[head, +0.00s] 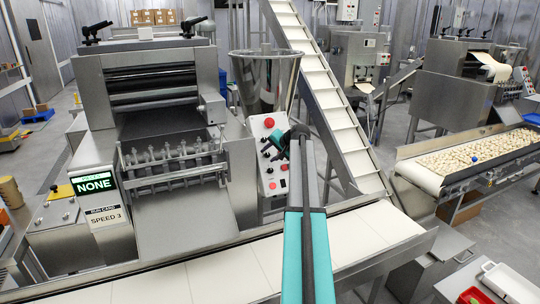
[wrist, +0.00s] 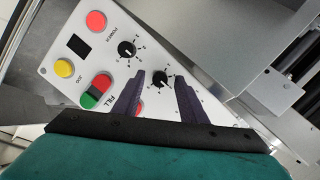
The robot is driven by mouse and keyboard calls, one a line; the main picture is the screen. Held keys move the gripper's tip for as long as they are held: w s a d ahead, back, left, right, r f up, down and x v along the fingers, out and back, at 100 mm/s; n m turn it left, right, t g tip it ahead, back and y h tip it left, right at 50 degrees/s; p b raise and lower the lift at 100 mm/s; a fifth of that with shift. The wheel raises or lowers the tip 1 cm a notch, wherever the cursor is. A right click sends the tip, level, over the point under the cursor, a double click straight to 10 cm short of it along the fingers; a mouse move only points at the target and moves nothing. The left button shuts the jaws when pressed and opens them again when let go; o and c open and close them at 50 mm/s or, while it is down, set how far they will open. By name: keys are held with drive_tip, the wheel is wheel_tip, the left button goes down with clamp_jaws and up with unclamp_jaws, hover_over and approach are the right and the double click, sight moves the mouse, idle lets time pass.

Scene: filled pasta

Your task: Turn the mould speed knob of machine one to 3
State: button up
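The white control panel of the machine (head: 272,180) stands beside the hopper, facing me. In the wrist view the panel (wrist: 113,68) carries two black knobs with white pointers and number scales: an upper knob (wrist: 127,49) and a lower knob (wrist: 162,79). I cannot read which one is labelled mould speed, nor their settings. My gripper (wrist: 163,76) is open, its two dark fingers on either side of the lower knob. I cannot tell whether they touch it. In the head view my gripper (head: 279,143) is over the panel and hides part of it.
The panel also has a red button (wrist: 96,21), a yellow button (wrist: 64,68) and a green-red rocker (wrist: 96,91). A run card (head: 104,217) reads SPEED 3, below a screen (head: 93,184) showing NONE. A steel hopper (head: 265,80) and inclined conveyor (head: 318,85) stand close behind.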

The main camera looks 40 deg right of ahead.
drive_tip(key=b+v, duration=0.3)
drive_tip(key=v, duration=1)
drive_tip(key=shift+s+r, duration=0.15)
drive_tip(key=shift+s, duration=0.15)
drive_tip(key=shift+r, duration=0.1)
